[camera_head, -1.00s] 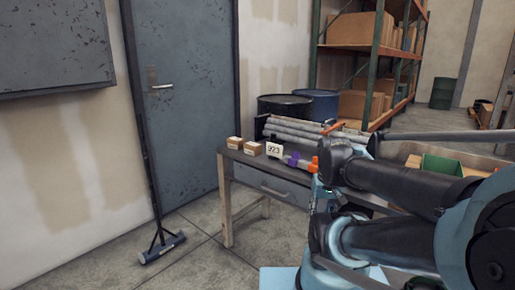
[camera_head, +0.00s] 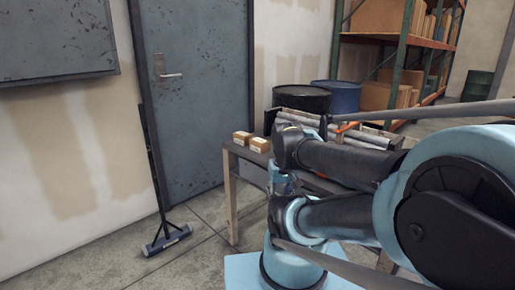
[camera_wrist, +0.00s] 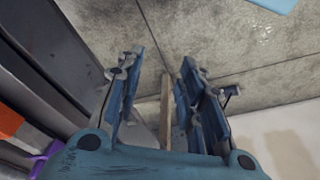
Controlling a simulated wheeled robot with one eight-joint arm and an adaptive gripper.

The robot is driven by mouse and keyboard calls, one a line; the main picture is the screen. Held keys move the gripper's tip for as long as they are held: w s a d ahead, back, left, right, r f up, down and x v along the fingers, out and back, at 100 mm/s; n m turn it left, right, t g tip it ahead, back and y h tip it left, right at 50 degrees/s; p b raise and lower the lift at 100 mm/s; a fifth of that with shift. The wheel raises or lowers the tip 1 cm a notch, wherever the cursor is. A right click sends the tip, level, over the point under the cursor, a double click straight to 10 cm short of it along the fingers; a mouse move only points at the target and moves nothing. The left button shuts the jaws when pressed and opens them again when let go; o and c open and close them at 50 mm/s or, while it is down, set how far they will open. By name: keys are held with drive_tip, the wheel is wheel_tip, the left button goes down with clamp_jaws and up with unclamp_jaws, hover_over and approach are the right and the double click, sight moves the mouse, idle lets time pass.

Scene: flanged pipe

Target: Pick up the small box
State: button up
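Two small brown cardboard boxes sit side by side on the left end of the workbench: one box (camera_head: 242,138) at the back left, the other box (camera_head: 260,145) just right of it. I cannot tell which one is the task's small box. My gripper (camera_wrist: 163,65) shows in the wrist view with its blue fingers apart and nothing held. It points down past the bench toward the floor, with a wooden leg (camera_wrist: 165,110) seen between the fingers. Neither box is in the wrist view. In the head view my arm hides the gripper.
The workbench (camera_head: 232,205) stands by the wall, with metal pipes (camera_head: 300,118) at its back. Two drums (camera_head: 301,97) stand behind it. A push broom (camera_head: 166,240) leans by the door. An orange thing (camera_wrist: 8,120) and a purple thing (camera_wrist: 48,160) edge the wrist view.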

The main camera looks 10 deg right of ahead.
drive_tip(key=o, duration=0.7)
drive_tip(key=shift+s+a+r, duration=0.1)
drive_tip(key=shift+r, duration=0.7)
wheel_tip(320, 180, up, 16)
drive_tip(key=n+t+y, duration=0.1)
drive_tip(key=n+y, duration=0.2)
drive_tip(key=n, duration=0.4)
hover_over(260, 140)
drive_tip(key=s+d, duration=0.4)
drive_tip(key=s, duration=0.1)
drive_tip(key=x, duration=1.7)
drive_tip(key=shift+w+r, duration=0.1)
drive_tip(key=shift+w, duration=0.2)
